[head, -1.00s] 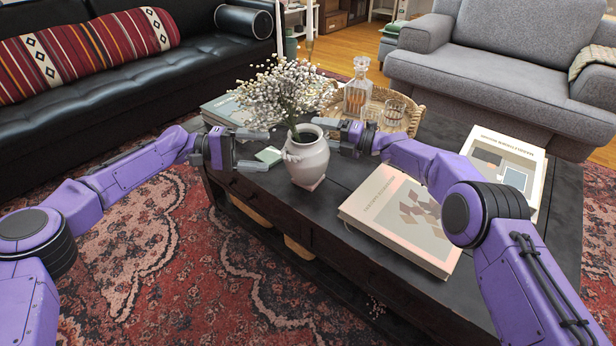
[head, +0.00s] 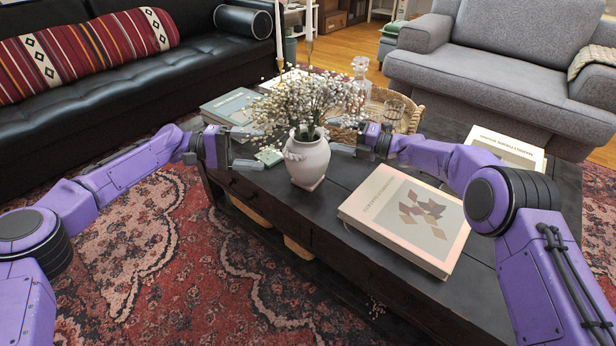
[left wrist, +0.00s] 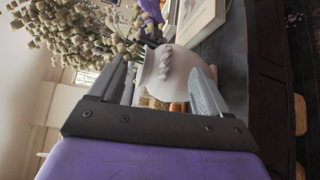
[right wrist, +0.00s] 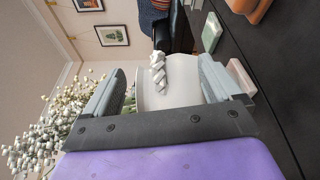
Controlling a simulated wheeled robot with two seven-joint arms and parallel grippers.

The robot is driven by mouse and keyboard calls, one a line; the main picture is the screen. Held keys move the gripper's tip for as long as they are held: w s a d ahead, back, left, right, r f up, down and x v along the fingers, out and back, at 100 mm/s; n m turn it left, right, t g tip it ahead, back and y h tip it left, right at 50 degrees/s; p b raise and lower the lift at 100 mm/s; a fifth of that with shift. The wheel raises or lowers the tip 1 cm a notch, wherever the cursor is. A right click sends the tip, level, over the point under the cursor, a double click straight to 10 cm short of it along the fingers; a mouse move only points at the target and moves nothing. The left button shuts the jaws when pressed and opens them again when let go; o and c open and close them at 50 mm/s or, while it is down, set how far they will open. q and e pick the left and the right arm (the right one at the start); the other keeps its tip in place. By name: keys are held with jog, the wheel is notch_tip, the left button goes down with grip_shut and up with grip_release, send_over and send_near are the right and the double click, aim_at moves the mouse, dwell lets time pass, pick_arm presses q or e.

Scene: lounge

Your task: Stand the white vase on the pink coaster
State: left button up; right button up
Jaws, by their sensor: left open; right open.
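The white vase (head: 306,163) stands upright near the table's front edge, holding white flowers (head: 305,104). The pink coaster (right wrist: 240,76) shows in the right wrist view at the vase's foot, partly hidden by a finger. In the head view a pinkish edge shows under the foot, so the vase seems to stand on it. My left gripper (head: 258,149) is open at the vase's left, apart from it in the head view. My right gripper (head: 342,140) is open at its right, its upper finger partly hidden by flowers. Both wrist views show the vase between the open fingers.
A green coaster (head: 268,157) lies left of the vase. A large book (head: 405,216) lies to the right, another (head: 232,106) at the left back. A wicker tray (head: 412,118) with a decanter (head: 360,78) and glass stands behind. Candlesticks (head: 309,48) rise at the back.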

jog(key=v, duration=0.8)
jog(key=shift+f, duration=0.15)
